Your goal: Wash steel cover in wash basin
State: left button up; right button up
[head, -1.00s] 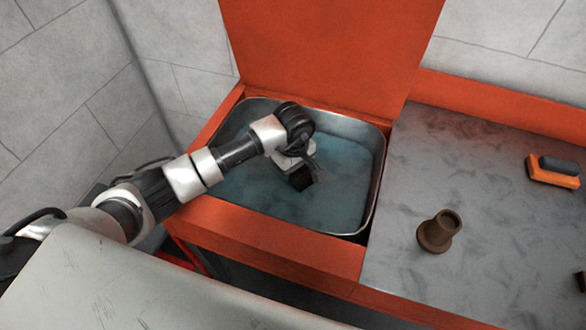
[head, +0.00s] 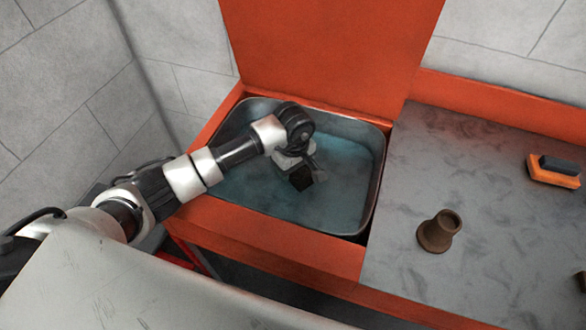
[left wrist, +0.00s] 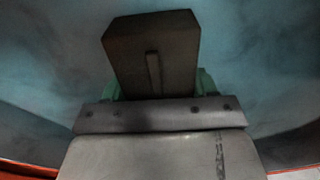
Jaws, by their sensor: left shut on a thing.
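The wash basin (head: 377,190) is a metal tub of blue-green water, set in an orange bench. My left arm reaches over its left rim. My left gripper (head: 299,168) points down into the middle of the basin. It is shut on a dark, box-shaped piece, taken to be the steel cover (head: 301,181). In the left wrist view, the cover (left wrist: 152,45) sits between greenish fingertips (left wrist: 155,85), with water all around it. I cannot tell how deep it is in the water. My right gripper is not in view.
An orange lid or panel (head: 325,50) stands upright behind the basin. On the grey worktop (head: 480,180) to the right stand a brown flared part (head: 438,232) and an orange and dark block (head: 553,171). Most of that worktop is clear.

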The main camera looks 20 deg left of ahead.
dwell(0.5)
pick_arm(q)
jog(key=shift+r+p, duration=3.2)
jog(key=shift+r, duration=2.2)
jog(key=shift+r+p, duration=0.55)
jog(key=shift+r, duration=0.65)
jog(key=shift+r+p, duration=0.85)
jog(key=shift+r, duration=1.15)
